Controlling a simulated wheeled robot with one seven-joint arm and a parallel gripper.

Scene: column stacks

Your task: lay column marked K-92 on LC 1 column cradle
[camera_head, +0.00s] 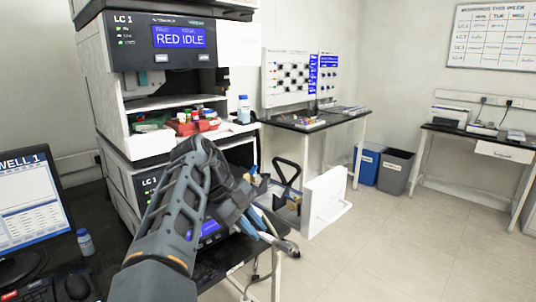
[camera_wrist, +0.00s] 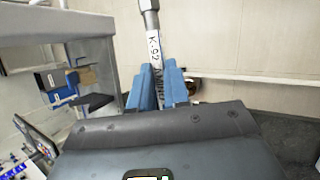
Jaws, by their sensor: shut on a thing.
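My gripper (camera_head: 262,222) is shut on the column marked K-92 (camera_wrist: 153,47). In the head view the column's metal end (camera_head: 289,247) sticks out to the lower right of my gripper, apart from the bench. The LC 1 stack (camera_head: 118,165) stands behind my arm at the left, its upper display reading "RED IDLE". My arm hides much of its lower part. I cannot make out the column cradle in either view.
Small bottles and a red tray (camera_head: 195,126) fill the stack's shelf. A monitor (camera_head: 30,205) and a small bottle (camera_head: 85,241) are on the dark bench at left. Floor at right is clear.

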